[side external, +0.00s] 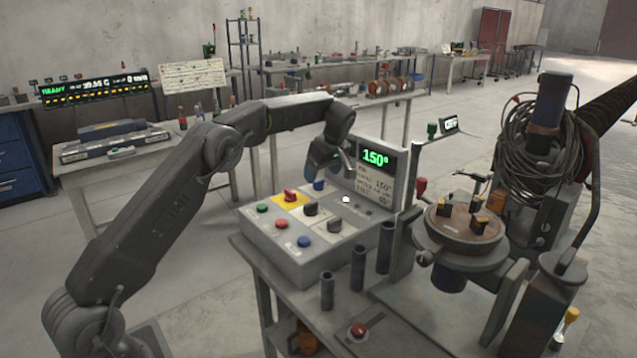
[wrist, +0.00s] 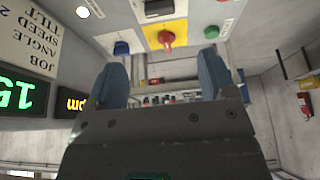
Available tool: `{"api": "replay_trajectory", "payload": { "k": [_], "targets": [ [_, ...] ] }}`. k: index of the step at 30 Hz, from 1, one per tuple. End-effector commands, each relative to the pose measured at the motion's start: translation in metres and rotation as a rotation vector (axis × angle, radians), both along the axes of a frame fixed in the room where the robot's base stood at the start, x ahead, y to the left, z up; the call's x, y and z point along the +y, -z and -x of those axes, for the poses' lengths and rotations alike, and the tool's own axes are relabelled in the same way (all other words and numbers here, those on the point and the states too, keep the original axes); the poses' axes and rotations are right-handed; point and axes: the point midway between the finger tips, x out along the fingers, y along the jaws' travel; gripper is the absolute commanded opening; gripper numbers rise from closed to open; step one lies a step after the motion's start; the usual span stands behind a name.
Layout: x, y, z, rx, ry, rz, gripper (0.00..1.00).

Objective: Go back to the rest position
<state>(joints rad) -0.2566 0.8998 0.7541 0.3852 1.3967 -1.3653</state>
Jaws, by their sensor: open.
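My gripper (side external: 335,166) hangs over the back part of the grey control box (side external: 290,262), just left of the green "150°" display (side external: 375,158). In the wrist view my gripper (wrist: 162,72) shows two blue-grey fingers spread apart with nothing between them. The wrist picture is upside down. It shows a red knob on a yellow plate (wrist: 166,38), a blue knob (wrist: 127,47) and a green button (wrist: 211,32) beyond the fingers. My fingertips look clear of the controls, but the exact gap to the box cannot be told.
Right of the box, the positioner's round table (side external: 465,232) carries several clamps. Dark upright tubes (side external: 358,268) and a red button (side external: 357,331) stand in front. A coiled cable (side external: 545,150) hangs at right. Benches (side external: 120,160) line the back wall; open floor lies between.

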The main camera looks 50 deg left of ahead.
Motion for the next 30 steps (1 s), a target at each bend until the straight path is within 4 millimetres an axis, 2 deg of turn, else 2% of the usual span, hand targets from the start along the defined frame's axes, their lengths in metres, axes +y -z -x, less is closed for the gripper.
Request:
{"api": "replay_trajectory", "payload": {
  "k": [4,16,19,23,26,30],
  "targets": [
    [-0.003,-0.006,0.0,-0.001,0.001,0.0,0.77],
    [-0.003,-0.007,0.0,0.0,0.002,0.0,0.77],
    [-0.008,-0.014,0.003,-0.001,0.029,0.005,0.77],
    [-0.027,-0.043,0.018,-0.001,0.141,0.021,0.77],
    [-0.052,-0.073,0.04,0.0,0.283,0.037,0.77],
    [-0.087,-0.107,0.082,-0.001,0.495,0.055,0.77]
  ]
}}
